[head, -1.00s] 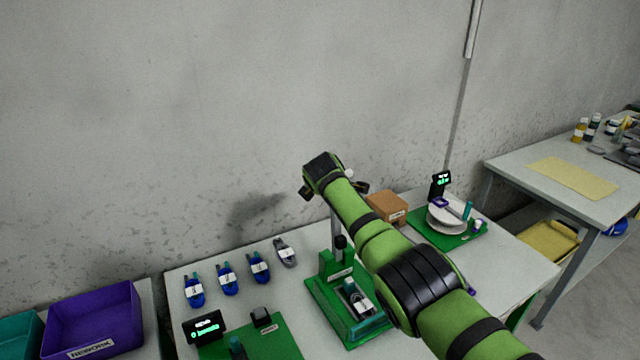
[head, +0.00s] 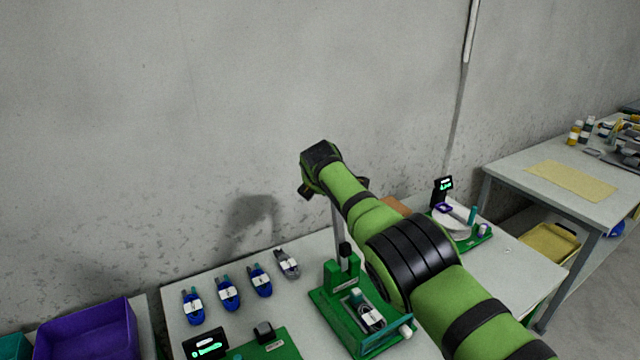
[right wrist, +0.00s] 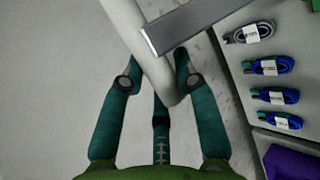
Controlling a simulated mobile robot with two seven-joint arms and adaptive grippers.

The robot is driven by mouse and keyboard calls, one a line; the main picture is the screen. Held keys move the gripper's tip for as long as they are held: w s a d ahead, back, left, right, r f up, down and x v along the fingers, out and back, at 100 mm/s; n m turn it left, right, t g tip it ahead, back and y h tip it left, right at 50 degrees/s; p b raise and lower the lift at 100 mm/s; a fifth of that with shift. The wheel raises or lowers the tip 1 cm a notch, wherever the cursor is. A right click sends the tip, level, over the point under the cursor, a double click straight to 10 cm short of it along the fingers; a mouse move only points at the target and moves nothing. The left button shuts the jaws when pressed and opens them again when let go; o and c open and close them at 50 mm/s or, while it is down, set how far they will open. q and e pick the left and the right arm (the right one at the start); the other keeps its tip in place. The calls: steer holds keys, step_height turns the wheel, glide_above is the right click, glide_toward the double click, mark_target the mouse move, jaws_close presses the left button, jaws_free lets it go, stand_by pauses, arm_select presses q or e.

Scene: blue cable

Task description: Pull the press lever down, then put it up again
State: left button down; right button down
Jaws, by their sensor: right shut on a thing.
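The green press (head: 337,290) stands on the table in the head view, with a dark cable piece with a white label (head: 371,314) in its bed. Its grey lever (head: 337,222) rises steeply from the press to behind my right wrist. In the right wrist view the lever's flat metal bar (right wrist: 195,22) meets a pale round handle (right wrist: 150,62). My right gripper (right wrist: 157,65) is shut on this handle, its teal fingers on either side. In the head view my right gripper is hidden by its own wrist. My left gripper is not in view.
Several cable bundles (head: 228,292) lie left of the press. A green fixture with a small screen (head: 205,345) is at the front. A purple bin (head: 90,330) is at left. A turntable station (head: 455,220) and a brown box (head: 396,206) stand behind my right arm.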

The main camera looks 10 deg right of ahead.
steer(key=shift+f, duration=0.1)
steer(key=c, duration=0.9)
jaws_free()
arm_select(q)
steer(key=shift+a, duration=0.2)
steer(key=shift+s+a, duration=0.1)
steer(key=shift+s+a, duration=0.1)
arm_select(e)
steer(key=shift+r, duration=0.2)
